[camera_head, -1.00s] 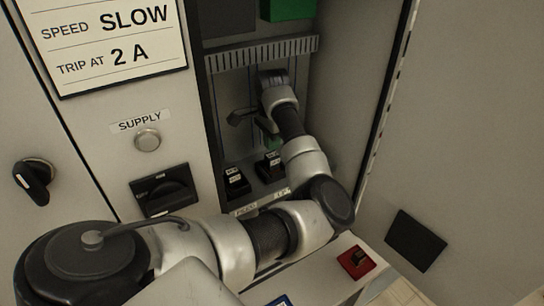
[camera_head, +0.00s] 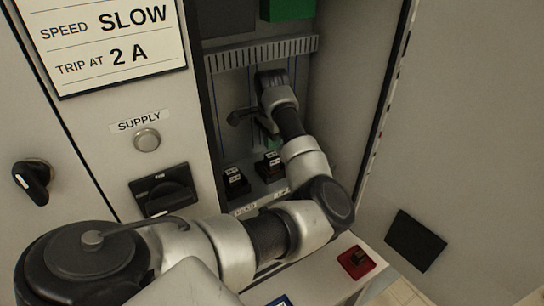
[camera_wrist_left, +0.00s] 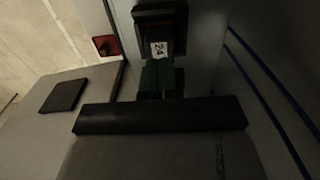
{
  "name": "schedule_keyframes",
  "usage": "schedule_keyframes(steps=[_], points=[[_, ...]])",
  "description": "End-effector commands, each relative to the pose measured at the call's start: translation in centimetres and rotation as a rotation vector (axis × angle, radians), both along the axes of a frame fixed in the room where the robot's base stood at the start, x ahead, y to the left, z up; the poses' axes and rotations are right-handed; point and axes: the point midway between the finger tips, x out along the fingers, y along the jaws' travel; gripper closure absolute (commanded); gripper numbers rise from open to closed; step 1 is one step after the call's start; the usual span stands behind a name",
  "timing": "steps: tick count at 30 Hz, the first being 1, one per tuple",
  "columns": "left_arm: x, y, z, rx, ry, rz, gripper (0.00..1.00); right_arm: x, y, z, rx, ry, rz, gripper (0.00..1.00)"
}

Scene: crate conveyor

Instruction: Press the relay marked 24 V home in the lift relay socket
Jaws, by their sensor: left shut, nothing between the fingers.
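The relay marked 24 (camera_wrist_left: 159,49) sits in a black socket (camera_wrist_left: 160,16) in the left wrist view; the rest of its marking is hidden or too small to read. My left gripper (camera_wrist_left: 161,80) is shut and empty, its green fingertips close in front of the relay. I cannot tell whether they touch it. In the head view my left gripper (camera_head: 268,136) is inside the cabinet, just above the right of two dark socketed relays (camera_head: 270,164). The left relay (camera_head: 234,180) stands apart from the gripper. Labels below the sockets are not clearly legible. My right gripper is not in view.
A red tray (camera_head: 371,268) with a dark piece lies on the ledge at lower right; a blue item (camera_head: 281,301) is at the bottom edge. The cabinet's right wall (camera_head: 345,90) and the slotted duct (camera_head: 262,52) bound the space around my arm.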

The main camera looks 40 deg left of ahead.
Motion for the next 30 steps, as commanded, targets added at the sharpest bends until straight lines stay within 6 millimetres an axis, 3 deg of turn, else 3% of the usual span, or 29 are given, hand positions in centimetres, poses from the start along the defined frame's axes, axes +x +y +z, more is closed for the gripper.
schedule_keyframes(steps=[30], points=[[0.0,0.0,-0.62,0.0,0.0,0.0,1.0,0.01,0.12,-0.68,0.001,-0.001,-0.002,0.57]])
